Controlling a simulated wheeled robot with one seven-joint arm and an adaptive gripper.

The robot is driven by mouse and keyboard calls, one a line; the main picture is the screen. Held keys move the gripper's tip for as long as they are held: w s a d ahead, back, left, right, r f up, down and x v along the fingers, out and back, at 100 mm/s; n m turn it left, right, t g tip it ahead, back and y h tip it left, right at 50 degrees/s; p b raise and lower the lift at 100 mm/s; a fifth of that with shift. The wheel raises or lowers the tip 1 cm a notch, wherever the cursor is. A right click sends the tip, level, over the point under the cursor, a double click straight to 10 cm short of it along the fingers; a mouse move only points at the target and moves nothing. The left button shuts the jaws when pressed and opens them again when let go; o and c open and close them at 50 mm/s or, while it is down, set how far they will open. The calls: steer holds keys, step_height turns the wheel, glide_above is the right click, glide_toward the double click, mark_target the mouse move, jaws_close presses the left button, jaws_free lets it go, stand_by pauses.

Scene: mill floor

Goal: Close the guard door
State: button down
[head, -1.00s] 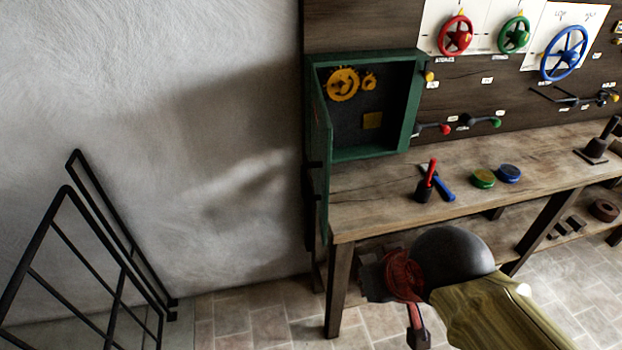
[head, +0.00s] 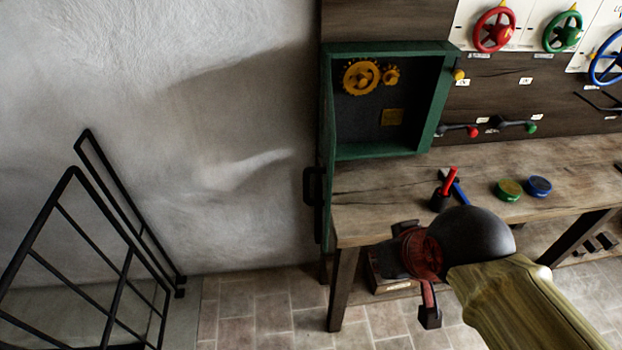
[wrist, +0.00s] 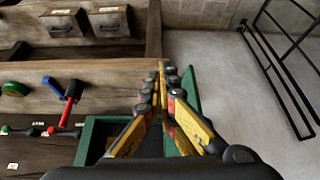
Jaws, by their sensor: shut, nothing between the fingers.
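The green guard box (head: 385,152) is mounted above the left end of the workbench, its front open. Yellow gears (head: 361,78) show inside. The green guard door (head: 326,135) hangs at the box's left side, swung out and seen nearly edge-on. A black handle (head: 313,190) sticks out at its lower left. In the wrist view, my gripper (wrist: 163,70) is shut and empty, with yellow and black fingers. A green panel (wrist: 190,88), likely the door, shows just right of and behind the fingers. Whether they touch it is unclear. A green box edge (wrist: 88,140) shows at left.
The workbench (head: 375,215) holds a red-handled tool (head: 447,185) and green (head: 509,190) and blue (head: 539,186) round pieces. Handwheels and levers are on the panel at right. A black railing (head: 110,270) stands at left. Open floor lies between railing and bench.

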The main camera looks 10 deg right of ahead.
steer(key=w+a+r+n+g+h+p, duration=0.1)
steer(key=w+a+r+n+g+p, duration=0.4)
steer(key=p, duration=1.3)
steer(key=w+a+r+n+g+h+p, duration=0.15)
steer(key=w+a+r+n+p, duration=0.4)
steer(key=a+r+p, duration=0.95)
steer(key=w+d+f+n+p, duration=0.3)
steer(key=w+f+n+p, duration=0.2)
steer(key=s+d+f+p, duration=0.1)
steer(key=d+f, duration=0.5)
steer(key=f, duration=0.3)
steer(key=shift+f, duration=0.25)
